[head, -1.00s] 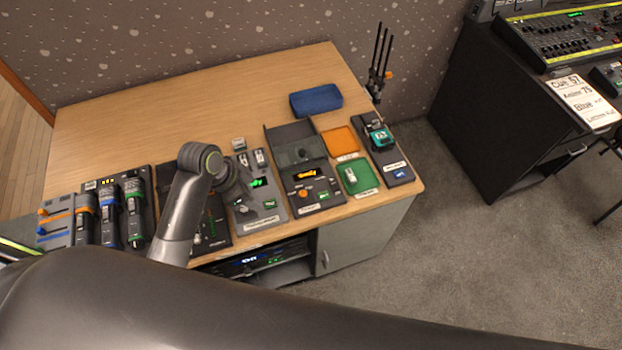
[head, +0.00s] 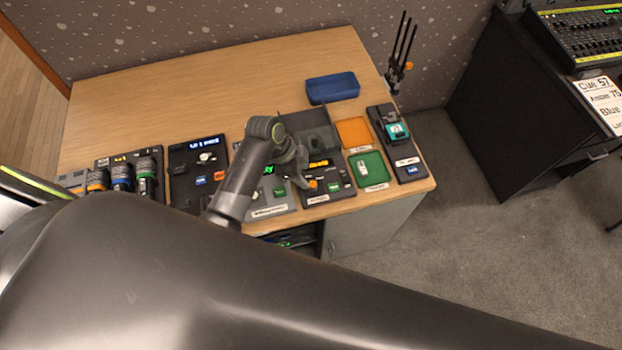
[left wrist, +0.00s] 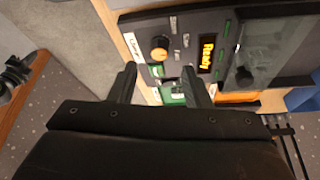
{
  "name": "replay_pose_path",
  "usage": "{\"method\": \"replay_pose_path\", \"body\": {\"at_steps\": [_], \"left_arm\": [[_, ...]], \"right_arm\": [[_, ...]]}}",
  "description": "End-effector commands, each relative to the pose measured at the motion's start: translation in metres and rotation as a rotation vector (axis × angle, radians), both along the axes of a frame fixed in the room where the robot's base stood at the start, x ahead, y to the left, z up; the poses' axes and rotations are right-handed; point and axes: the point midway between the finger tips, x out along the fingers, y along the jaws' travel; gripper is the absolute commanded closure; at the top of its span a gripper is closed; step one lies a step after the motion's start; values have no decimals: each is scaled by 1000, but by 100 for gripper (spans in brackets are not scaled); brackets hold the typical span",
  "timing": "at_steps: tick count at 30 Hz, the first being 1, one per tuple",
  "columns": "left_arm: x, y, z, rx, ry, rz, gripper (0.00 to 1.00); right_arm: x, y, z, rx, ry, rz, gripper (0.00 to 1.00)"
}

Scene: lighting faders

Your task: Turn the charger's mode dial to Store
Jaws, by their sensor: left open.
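The charger is a dark box (head: 340,193) near the table's front edge, with a lit orange display (head: 318,163) that reads "Ready" in the left wrist view (left wrist: 207,53). Its mode dial is an orange knob (head: 313,183), seen from above in the left wrist view (left wrist: 159,49), with small labels around it too small to read. My left gripper (head: 303,172) hovers over the charger's left side and partly hides it. In the left wrist view its two fingers (left wrist: 160,88) are spread and empty, and the dial lies beyond the fingertips. My right gripper is not in view.
A green tray (head: 377,180) with a pale item and an orange tray (head: 354,131) lie right of the charger. The charger's dark lid (head: 307,123) stands open behind. A black device (head: 398,148) is farther right, and a blue box (head: 331,88) behind. Other panels stand left.

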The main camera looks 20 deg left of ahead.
Motion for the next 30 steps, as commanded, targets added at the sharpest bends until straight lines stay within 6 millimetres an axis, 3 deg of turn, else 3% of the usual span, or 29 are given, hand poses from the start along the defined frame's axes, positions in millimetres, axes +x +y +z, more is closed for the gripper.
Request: {"method": "replay_pose_path", "body": {"at_steps": [6,12,25,30], "left_arm": [[4,-13,-32,0,3,-1,56],[7,-20,-49,-1,1,1,56],[7,-22,-55,0,-1,0,56],[7,-21,-55,0,-1,0,78]], "right_arm": [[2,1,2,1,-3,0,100],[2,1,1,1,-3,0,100],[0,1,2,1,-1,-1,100],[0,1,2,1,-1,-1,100]]}}
